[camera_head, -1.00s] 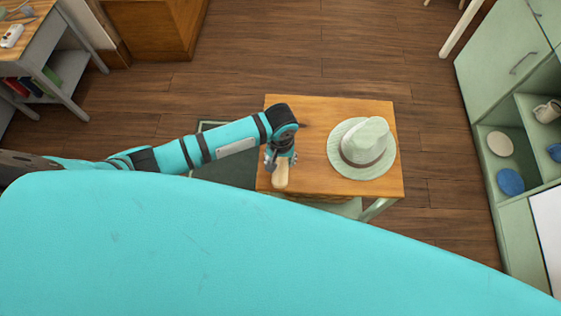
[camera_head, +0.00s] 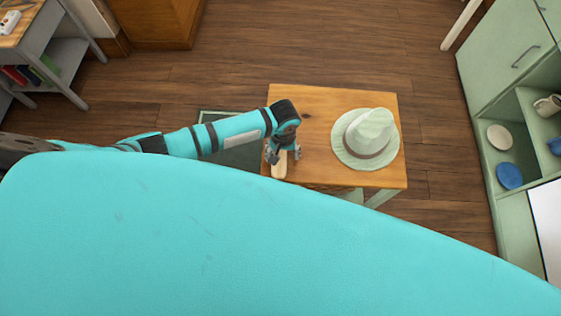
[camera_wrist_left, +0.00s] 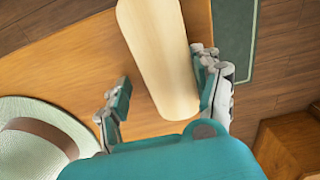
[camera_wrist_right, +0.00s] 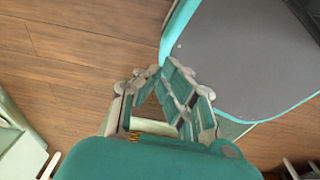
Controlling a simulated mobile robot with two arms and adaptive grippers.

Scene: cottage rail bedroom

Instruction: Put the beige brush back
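The beige brush (camera_head: 278,168) is at the near left corner of the small wooden table (camera_head: 316,116); in the head view it appears to lie on the top. In the left wrist view the brush (camera_wrist_left: 160,55) shows as a long pale wooden oval; its bristles are hidden. My left gripper (camera_head: 283,155) is at the brush, with its fingers spread to either side. In the left wrist view (camera_wrist_left: 163,85) one finger is clearly apart from the brush and the other is close to its edge. My right gripper (camera_wrist_right: 159,73) is shut and empty, above the floor.
A pale green hat (camera_head: 368,132) with a brown band stands on the table, right of the brush. A green shelf unit (camera_head: 500,75) with dishes is at the right. A grey shelf (camera_head: 62,50) is at the far left. Wooden floor lies open behind the table.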

